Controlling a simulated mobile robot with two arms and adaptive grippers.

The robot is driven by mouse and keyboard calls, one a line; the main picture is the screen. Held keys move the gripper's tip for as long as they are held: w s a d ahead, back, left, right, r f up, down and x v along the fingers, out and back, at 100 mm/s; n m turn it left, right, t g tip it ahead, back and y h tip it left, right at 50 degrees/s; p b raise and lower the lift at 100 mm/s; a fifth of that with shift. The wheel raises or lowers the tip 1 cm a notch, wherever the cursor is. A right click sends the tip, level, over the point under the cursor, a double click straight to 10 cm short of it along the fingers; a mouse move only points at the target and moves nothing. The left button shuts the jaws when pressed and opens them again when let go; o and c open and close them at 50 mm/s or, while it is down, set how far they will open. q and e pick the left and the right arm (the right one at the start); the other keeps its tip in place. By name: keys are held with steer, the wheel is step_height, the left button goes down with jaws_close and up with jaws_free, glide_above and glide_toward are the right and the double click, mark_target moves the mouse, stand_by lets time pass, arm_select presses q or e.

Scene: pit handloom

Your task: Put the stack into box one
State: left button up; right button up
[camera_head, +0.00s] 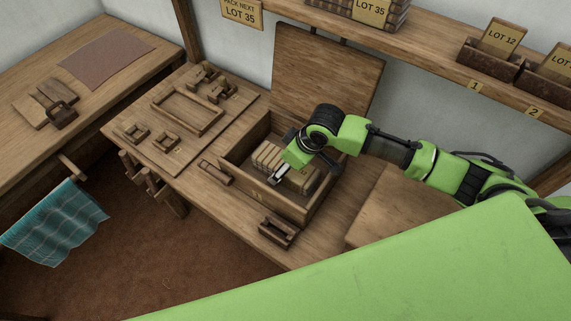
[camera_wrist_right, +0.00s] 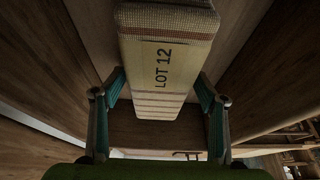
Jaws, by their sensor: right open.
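An open wooden box (camera_head: 298,213) stands on the bench with its lid (camera_head: 325,70) raised behind it. A pale folded cloth stack (camera_head: 268,155) lies inside it. In the right wrist view a striped stack (camera_wrist_right: 165,60) reads LOT 12. My right gripper (camera_head: 277,178) reaches into the open box from the right. In the right wrist view the gripper (camera_wrist_right: 160,85) is open, with one finger on each side of the stack's near end; contact cannot be told. Another stack (camera_head: 370,12), labelled LOT 35, sits on the shelf. My left gripper is not in view.
A sign (camera_head: 240,12) reads PACK NEXT LOT 35. The shelf has card holders (camera_head: 492,62) above tags 1 (camera_head: 475,87) and 2 (camera_head: 534,112). A wooden surface (camera_head: 385,208) lies right of the open box. A tray (camera_head: 188,110) and small wooden blocks (camera_head: 278,232) occupy the bench.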

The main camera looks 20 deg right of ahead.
steer(key=v, duration=1.2)
steer(key=shift+s, duration=0.1)
stand_by(0.8)
